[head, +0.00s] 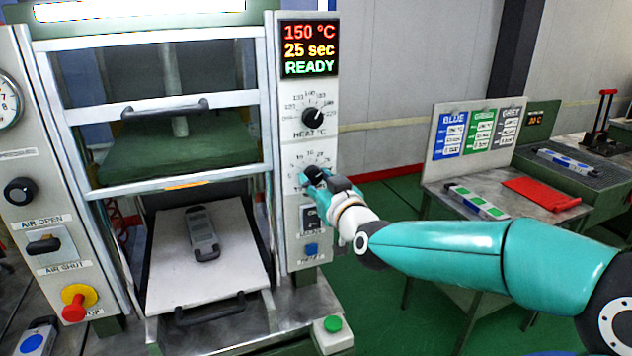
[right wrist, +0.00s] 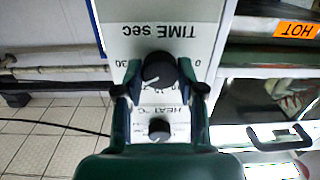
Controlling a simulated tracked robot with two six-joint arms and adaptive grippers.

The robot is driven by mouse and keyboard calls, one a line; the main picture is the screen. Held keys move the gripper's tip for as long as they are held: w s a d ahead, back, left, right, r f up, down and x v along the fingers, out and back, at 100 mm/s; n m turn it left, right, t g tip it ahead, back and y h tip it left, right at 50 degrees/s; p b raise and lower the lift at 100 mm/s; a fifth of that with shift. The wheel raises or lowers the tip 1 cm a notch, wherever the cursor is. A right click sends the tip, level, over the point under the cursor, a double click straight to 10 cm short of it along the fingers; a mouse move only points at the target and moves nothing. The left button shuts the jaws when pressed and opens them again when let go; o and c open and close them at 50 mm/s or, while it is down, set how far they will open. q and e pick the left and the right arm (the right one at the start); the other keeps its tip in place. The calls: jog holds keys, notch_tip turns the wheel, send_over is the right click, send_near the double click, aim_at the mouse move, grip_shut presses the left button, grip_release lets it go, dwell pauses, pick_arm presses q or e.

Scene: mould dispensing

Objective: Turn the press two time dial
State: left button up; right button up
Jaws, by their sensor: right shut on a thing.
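The press display (head: 310,49) reads 150 °C, 25 sec, READY. My left gripper is not in view.
The heat dial (head: 312,117) sits just above the time dial. A switch (head: 312,217) and a blue button (head: 311,249) are below. A grey mould (head: 202,233) lies on the press's pale plate (head: 165,285). A side table (head: 480,179) stands at right.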

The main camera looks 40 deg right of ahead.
dwell(0.3)
jog(key=o, duration=1.1)
jog(key=shift+o, duration=0.2)
jog(key=v, duration=1.2)
jog(key=shift+d+f, duration=0.1)
